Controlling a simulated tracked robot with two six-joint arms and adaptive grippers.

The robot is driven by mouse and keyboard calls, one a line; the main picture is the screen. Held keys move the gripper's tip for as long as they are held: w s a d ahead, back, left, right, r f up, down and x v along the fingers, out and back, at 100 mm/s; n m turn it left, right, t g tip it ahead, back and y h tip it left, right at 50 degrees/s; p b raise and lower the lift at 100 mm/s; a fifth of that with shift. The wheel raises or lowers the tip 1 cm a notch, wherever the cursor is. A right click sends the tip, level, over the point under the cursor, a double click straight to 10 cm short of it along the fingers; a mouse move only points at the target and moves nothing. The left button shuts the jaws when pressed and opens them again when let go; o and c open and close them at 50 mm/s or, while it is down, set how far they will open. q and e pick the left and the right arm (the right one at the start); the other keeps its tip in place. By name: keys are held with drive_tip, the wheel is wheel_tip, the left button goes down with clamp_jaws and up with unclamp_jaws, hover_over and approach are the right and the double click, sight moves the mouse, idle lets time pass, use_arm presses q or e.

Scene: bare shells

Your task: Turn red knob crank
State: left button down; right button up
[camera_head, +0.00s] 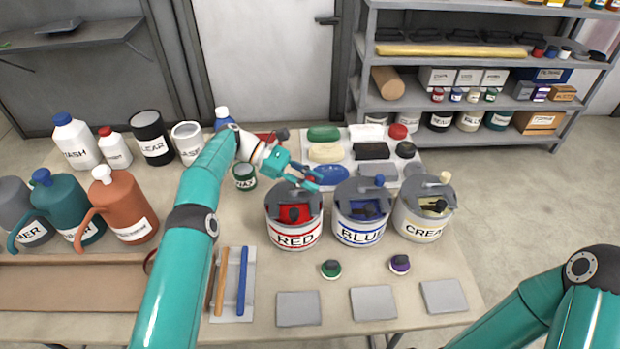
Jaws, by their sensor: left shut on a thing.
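The red can (294,232), labelled RED, stands on the table with a grey lid and a red opening. Its crank (293,188) lies across the lid top; the knob at its end is hidden by my gripper. My left gripper (316,180) reaches over from behind, with its fingers at the back right of the lid. It is shut on the crank's knob. My right arm shows at the lower right, but its gripper is out of view.
The blue can (361,222) stands close on the right, then the cream can (422,222). Two small jars (331,269) and grey pads (298,309) lie in front. A green wax jar (244,177) is on the left. Jugs (126,205) stand further left. Coloured blocks (371,151) lie behind.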

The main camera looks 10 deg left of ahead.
use_arm(q)
drive_tip(key=shift+f, duration=0.1)
drive_tip(key=c, duration=0.9)
unclamp_jaws()
drive_tip(key=shift+c, duration=0.2)
